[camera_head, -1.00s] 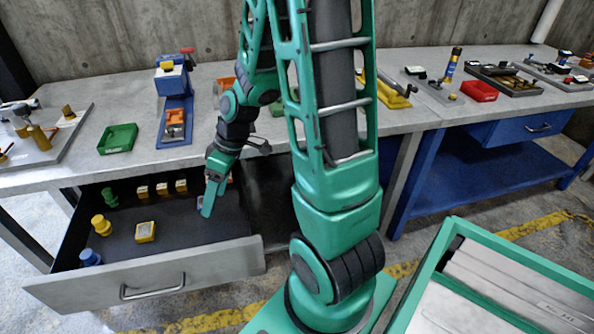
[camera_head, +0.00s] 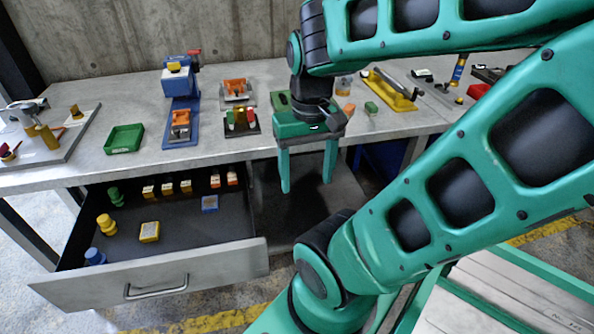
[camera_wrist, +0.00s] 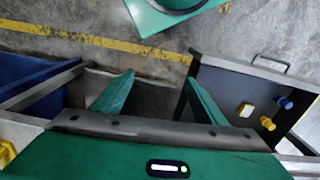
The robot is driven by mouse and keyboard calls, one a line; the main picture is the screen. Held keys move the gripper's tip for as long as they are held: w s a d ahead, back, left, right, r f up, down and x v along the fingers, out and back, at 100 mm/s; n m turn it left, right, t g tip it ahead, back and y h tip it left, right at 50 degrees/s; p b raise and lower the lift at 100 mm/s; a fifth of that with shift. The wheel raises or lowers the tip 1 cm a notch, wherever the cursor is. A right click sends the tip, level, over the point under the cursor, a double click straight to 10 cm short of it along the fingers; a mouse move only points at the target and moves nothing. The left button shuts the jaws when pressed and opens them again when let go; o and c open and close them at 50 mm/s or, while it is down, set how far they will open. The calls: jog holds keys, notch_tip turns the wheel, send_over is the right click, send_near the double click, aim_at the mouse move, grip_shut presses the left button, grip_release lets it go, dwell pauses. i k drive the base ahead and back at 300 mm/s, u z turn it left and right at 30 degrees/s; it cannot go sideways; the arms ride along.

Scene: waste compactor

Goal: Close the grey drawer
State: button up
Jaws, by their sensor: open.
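The grey drawer (camera_head: 190,283) is pulled out from under the left workbench in the head view. Its front panel with the metal handle (camera_head: 156,288) faces me, and it also shows in the wrist view (camera_wrist: 275,72). Inside it stand yellow, green and blue pieces and several small blocks. My gripper (camera_head: 308,187) is open and empty. It points down, to the right of the drawer and in front of the bench edge, with its fingers apart. In the wrist view the two fingers (camera_wrist: 152,95) hang over the gap beside the drawer, touching nothing visible.
The bench top (camera_head: 90,100) holds a green tray (camera_head: 123,139), a blue vise (camera_head: 181,110) and other tools. An open space (camera_head: 285,215) lies under the bench right of the drawer. The floor in front has a yellow line. A green-framed box (camera_head: 510,290) stands front right.

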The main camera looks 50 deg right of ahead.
aim_at(194, 251)
jog(key=u, duration=0.75)
jog(key=k, duration=0.85)
jog(key=z, duration=0.8)
jog(key=i, duration=0.5)
jog(key=u, duration=0.1)
